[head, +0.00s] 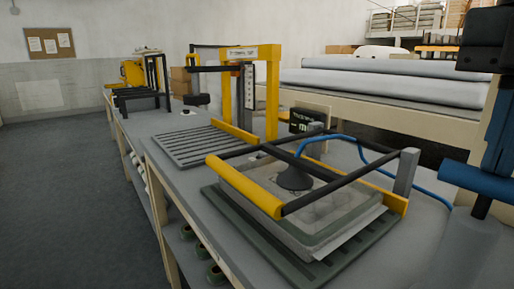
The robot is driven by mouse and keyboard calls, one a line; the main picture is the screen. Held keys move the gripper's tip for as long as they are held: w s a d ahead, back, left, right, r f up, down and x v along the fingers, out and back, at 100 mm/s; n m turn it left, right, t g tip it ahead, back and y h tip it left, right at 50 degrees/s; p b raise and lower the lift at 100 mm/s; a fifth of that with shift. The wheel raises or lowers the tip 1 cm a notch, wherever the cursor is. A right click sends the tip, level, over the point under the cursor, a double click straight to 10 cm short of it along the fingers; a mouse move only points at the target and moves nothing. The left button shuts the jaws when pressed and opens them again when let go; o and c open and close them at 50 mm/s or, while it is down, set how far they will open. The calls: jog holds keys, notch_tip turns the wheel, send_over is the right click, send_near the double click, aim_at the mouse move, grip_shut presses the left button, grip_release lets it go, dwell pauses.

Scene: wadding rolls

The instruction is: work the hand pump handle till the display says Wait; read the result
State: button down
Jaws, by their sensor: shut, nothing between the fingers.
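The hand pump stands at the right edge, with a grey cylinder (463,252), a dark rod and a blue crossbar handle (470,179) raised above it. My gripper (497,158), dark and bluish, comes down at the right edge, partly cut off. It is shut, with its tip close to the handle; I cannot tell whether they touch. A small dark display (303,121) with green characters stands behind the frame on the bench. Its text is too small to read. A blue hose (425,190) runs from a dark grey dome (295,177) towards the pump.
A yellow and black frame (247,186) lies over a pale pad on a slatted base. A yellow gantry (272,95) and a grey slatted rack (200,146) stand farther along the bench. Large pale rolls (390,85) lie behind. Floor at left is clear.

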jog(key=shift+f, duration=0.45)
jog(key=shift+r+p, duration=1.75)
jog(key=shift+r, duration=1.4)
